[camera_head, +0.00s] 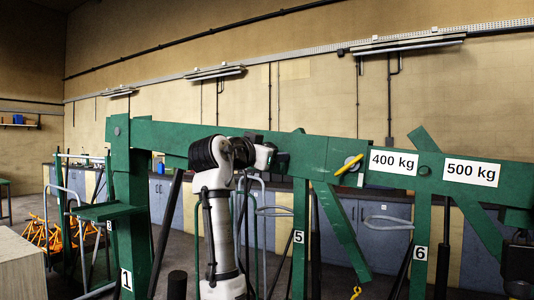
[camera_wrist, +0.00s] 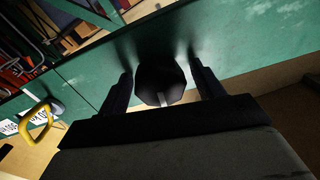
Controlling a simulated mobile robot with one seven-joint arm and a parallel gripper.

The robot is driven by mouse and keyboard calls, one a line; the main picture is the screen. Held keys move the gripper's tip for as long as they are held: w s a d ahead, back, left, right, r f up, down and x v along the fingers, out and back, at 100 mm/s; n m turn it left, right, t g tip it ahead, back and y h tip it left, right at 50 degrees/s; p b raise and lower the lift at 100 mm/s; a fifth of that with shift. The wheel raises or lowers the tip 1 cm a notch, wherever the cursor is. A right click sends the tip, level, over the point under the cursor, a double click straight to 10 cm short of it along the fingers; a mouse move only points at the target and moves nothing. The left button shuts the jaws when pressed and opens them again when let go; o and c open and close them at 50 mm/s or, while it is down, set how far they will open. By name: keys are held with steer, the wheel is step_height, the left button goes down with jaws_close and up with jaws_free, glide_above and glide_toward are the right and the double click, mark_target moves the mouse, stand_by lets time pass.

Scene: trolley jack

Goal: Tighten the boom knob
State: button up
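The boom knob (camera_wrist: 160,80) is black and rounded, with a light mark on its near face. In the wrist view it stands out from the side of the green boom (camera_wrist: 240,60). My gripper (camera_wrist: 161,72) is open, with one finger on each side of the knob and a gap visible on both sides. In the head view my gripper (camera_head: 279,161) is close against the green boom (camera_head: 330,152), left of the 400 kg label. The knob cannot be made out there; my wrist and gripper cover that area.
A yellow handle (camera_head: 349,165) sticks out of the boom to the right of my gripper; it also shows in the wrist view (camera_wrist: 40,125). The green upright post (camera_head: 128,210) stands left of my arm. Grey cabinets (camera_head: 375,225) line the back wall.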

steer(key=b+v, duration=0.6)
steer(key=v, duration=0.8)
steer(key=shift+w, duration=0.15)
